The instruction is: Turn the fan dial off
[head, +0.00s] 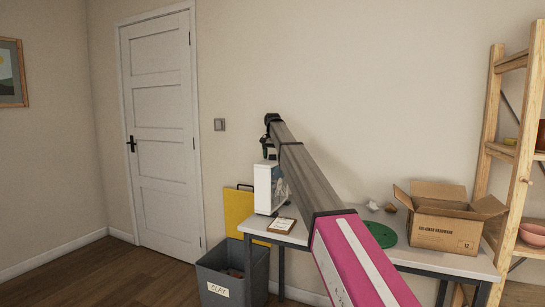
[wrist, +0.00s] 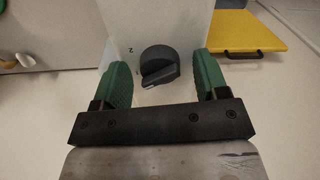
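The fan is a white box (head: 264,188) at the left end of the table in the head view, partly hidden behind my arm. In the wrist view, the dial (wrist: 159,66) is a dark grey knob with a raised grip bar, on the white face of the fan (wrist: 190,23). The grip bar is tilted, and a small mark shows to its upper left. My gripper (wrist: 162,80) is open, with one green finger on each side of the dial and visible gaps between. In the head view my gripper (head: 268,148) is small and partly hidden by my arm.
The table (head: 440,262) also holds an open cardboard box (head: 445,232), a green disc (head: 381,235) and a small clipboard (head: 281,225). A wooden shelf (head: 487,140) stands at the right.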

